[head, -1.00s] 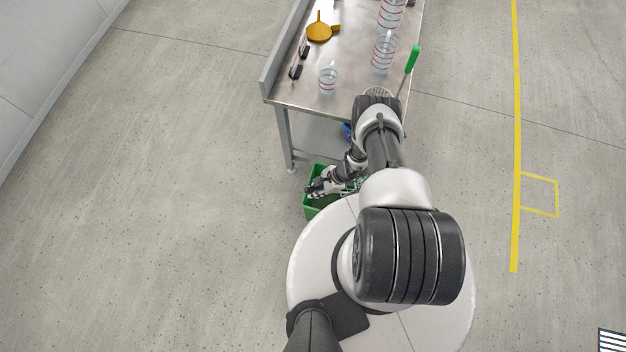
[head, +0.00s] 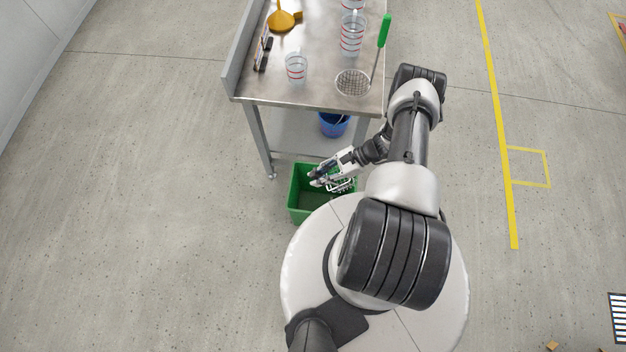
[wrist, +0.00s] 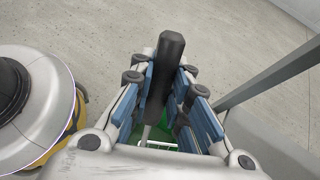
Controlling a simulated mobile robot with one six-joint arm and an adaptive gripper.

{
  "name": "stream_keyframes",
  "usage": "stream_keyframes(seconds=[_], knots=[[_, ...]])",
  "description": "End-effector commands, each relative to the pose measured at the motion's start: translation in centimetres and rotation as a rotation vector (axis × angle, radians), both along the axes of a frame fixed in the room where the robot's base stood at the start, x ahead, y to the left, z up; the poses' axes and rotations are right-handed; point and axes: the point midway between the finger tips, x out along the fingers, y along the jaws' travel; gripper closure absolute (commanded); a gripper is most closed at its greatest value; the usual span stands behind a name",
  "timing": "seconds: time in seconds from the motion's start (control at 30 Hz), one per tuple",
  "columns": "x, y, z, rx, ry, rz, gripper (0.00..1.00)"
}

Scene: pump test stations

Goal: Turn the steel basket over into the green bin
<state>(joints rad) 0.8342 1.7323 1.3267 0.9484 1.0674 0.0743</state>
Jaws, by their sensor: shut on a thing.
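My gripper (head: 322,174) is over the green bin (head: 293,192), which stands on the floor by the front of the steel table. In the wrist view my gripper (wrist: 163,92) is shut on the dark handle of the steel basket (wrist: 165,72). The basket's wire frame (head: 344,185) shows beside my gripper, at the right part of the bin. My gripper and arm partly hide the basket, so its exact tilt and contents cannot be told. The bare part of the bin's inside looks empty.
The steel table (head: 310,88) holds clear beakers (head: 296,67), an orange funnel (head: 283,18) and a round mesh skimmer (head: 353,83) with a green handle. A blue bucket (head: 334,124) stands on its lower shelf. The floor to the left is clear.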

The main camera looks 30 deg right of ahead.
Motion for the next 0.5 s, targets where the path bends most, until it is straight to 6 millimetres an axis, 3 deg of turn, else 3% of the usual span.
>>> stream_keyframes(seconds=[0.5], knots=[[-0.6, -2.6, 0.2, 0.15, -0.04, -0.002, 1.0]])
